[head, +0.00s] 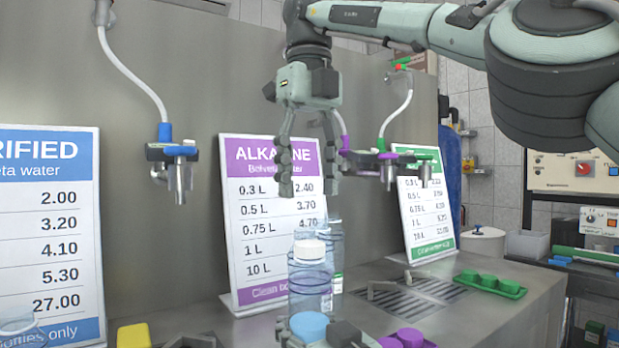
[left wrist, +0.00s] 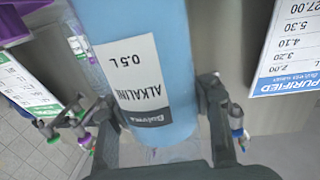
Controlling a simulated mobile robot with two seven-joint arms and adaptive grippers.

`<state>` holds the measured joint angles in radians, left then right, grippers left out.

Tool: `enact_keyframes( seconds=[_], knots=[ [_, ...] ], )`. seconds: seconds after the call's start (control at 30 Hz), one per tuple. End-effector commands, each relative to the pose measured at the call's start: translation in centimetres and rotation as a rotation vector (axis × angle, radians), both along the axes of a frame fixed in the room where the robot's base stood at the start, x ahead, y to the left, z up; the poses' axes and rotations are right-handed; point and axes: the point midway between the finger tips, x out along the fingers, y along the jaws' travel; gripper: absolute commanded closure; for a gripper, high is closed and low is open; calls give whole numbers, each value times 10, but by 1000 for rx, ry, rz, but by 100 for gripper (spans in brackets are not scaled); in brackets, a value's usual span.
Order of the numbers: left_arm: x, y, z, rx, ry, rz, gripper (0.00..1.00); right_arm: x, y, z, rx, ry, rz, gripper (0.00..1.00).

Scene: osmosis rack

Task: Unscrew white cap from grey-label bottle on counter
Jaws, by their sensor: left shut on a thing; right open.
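My right gripper (head: 307,188) hangs above the cap, fingers pointing down, open and empty. In the left wrist view the blue cylinder (left wrist: 155,40) fills the middle, with a pale label reading "ALKALINE 0.5 L". Its far end is out of view.
A second clear bottle (head: 336,245) stands close behind. A purple alkaline price sign (head: 270,190) and a green sign (head: 425,205) stand behind. A drain grille (head: 400,305), a green holder (head: 490,284), a purple holder (head: 405,339) and a yellow block (head: 133,336) are on the counter.

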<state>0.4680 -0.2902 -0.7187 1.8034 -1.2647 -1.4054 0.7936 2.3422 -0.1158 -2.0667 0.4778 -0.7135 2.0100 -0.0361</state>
Motion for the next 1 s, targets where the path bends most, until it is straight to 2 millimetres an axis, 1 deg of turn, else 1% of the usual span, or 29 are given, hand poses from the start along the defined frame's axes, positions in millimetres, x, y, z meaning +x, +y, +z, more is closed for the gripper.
enact_keyframes(
  seconds=[0.1,0.7,0.8,0.9,1.0],
  knots=[
    [0,0,0,0,0,0,100,0,0,0,0,0,-294,45],
    [0,0,0,1,0,0,100,0,0,0,0,0,-1817,45],
    [0,0,0,0,0,0,100,0,0,0,1,0,-2031,45],
    [0,0,0,1,0,0,100,0,0,0,1,0,-2198,45],
    [0,0,0,0,0,0,100,0,0,0,1,0,-2311,45]
  ],
)
